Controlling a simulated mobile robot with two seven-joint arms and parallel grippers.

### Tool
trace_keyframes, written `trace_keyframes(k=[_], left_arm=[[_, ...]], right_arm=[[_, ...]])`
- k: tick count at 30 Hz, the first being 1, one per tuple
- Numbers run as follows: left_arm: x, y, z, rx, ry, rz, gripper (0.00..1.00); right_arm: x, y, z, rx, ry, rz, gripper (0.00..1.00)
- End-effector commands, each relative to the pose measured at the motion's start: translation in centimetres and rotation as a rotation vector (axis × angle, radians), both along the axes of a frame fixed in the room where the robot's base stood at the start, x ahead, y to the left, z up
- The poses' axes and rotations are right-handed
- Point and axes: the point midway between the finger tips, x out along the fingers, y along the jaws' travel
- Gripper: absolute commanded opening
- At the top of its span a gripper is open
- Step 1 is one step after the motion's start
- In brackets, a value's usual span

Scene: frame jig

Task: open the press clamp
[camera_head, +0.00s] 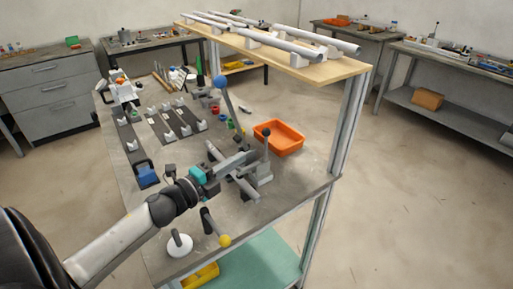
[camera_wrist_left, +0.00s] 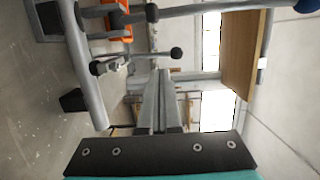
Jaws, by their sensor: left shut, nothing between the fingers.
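My left gripper (camera_head: 254,156) reaches in from the lower left over the near end of the workbench. Its fingers are shut and empty, and they also show shut in the left wrist view (camera_wrist_left: 162,75). Just beyond the fingertips, a grey clamp-like fixture (camera_head: 264,178) has an upright lever with a black ball (camera_head: 266,132). Its contact with the fingers cannot be told. A longer lever with a blue ball (camera_head: 220,82) leans up behind the gripper. In the left wrist view, a black-ball lever (camera_wrist_left: 176,53) shows beyond the fingers. My right gripper is not in view.
An orange tray (camera_head: 284,148) sits behind the fixture. Pipes (camera_head: 283,47) lie on a raised wooden shelf (camera_head: 335,68). Grey V-blocks (camera_head: 168,136) stand farther left.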

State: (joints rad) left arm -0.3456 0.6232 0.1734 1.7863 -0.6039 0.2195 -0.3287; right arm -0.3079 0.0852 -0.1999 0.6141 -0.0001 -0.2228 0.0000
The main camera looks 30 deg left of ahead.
Motion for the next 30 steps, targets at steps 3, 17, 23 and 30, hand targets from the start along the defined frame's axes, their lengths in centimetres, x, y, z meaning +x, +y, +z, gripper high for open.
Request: trace_keyframes(k=[3,17,23,30], left_arm=[[1.8,-0.3,0.1,0.001,-0.003,-0.001,0.0],[6.6,-1.3,0.1,0.001,-0.001,0.0,0.0],[7.2,-1.4,0.0,0.0,0.001,0.0,0.0],[7.2,-1.5,0.0,0.0,0.001,0.0,0.0]], right_arm=[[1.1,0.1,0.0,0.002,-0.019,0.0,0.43],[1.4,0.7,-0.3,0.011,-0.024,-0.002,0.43],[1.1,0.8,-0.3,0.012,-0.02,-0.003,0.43],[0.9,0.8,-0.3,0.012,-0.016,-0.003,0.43]])
